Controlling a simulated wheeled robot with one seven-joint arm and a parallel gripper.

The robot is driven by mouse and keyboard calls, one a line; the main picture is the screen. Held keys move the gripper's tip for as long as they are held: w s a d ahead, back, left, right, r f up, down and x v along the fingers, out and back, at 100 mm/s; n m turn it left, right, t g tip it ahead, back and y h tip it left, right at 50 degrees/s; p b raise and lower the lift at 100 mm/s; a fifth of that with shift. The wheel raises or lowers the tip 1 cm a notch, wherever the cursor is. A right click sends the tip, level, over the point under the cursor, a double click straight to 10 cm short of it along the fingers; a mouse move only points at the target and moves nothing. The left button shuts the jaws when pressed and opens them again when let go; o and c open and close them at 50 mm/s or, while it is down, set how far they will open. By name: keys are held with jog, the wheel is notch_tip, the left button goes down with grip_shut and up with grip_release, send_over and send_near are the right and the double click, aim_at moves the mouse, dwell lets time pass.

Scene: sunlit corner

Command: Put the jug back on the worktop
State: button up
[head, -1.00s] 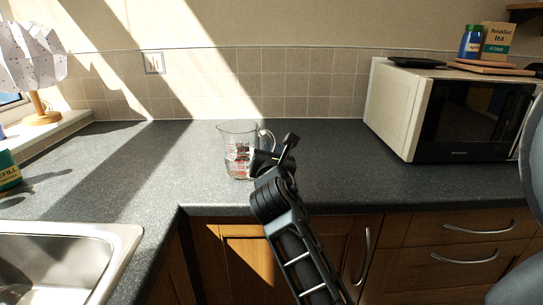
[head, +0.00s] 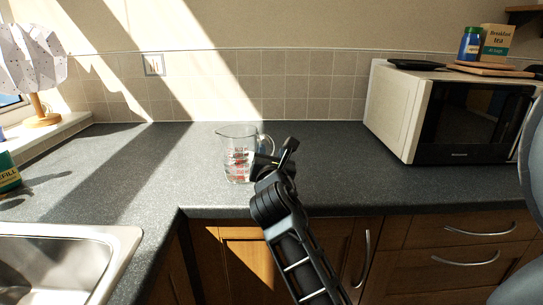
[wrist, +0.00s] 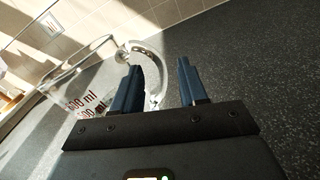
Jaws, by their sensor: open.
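The clear glass jug (head: 238,155) with red markings stands upright on the dark speckled worktop (head: 330,165), near the inner corner by the sink. Its handle is on the right, towards my gripper (head: 274,157). My gripper is open, close beside the jug at its handle side. In the wrist view the jug (wrist: 85,95) is at the left, and its curved handle (wrist: 158,75) shows between the two blue fingers of my gripper (wrist: 157,85), with a gap to the right finger. Part of the jug's lower right side is hidden behind the gripper in the head view.
A microwave (head: 445,115) stands at the right, with a jar (head: 470,43) and a tea box (head: 496,41) on top. The sink (head: 65,265) is at the front left, and a lamp (head: 32,65) is on the sill. The worktop between jug and microwave is clear.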

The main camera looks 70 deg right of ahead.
jog(key=v, duration=1.1)
jog(key=shift+s+a+b, duration=0.15)
jog(key=shift+a+b, duration=0.2)
jog(key=shift+a, duration=0.05)
jog(key=shift+f, duration=0.1)
jog(key=s+a+f+m+t+y, duration=0.25)
jog(key=a+f+y, duration=0.3)
jog(key=a, duration=0.45)
jog(key=s+a+f+m+t+y, duration=0.2)
jog(key=a+f+m+t+y, duration=0.4)
jog(key=a, duration=0.5)
jog(key=s+a+r+m+y, duration=0.1)
jog(key=s+a+m+y, duration=0.4)
jog(key=s+m, duration=0.6)
jog(key=s+a, duration=0.2)
jog(key=s, duration=0.1)
jog(key=shift+s+g, duration=0.35)
jog(key=shift+s, duration=0.05)
jog(key=shift+a+r, duration=0.1)
jog(key=shift+a, duration=0.05)
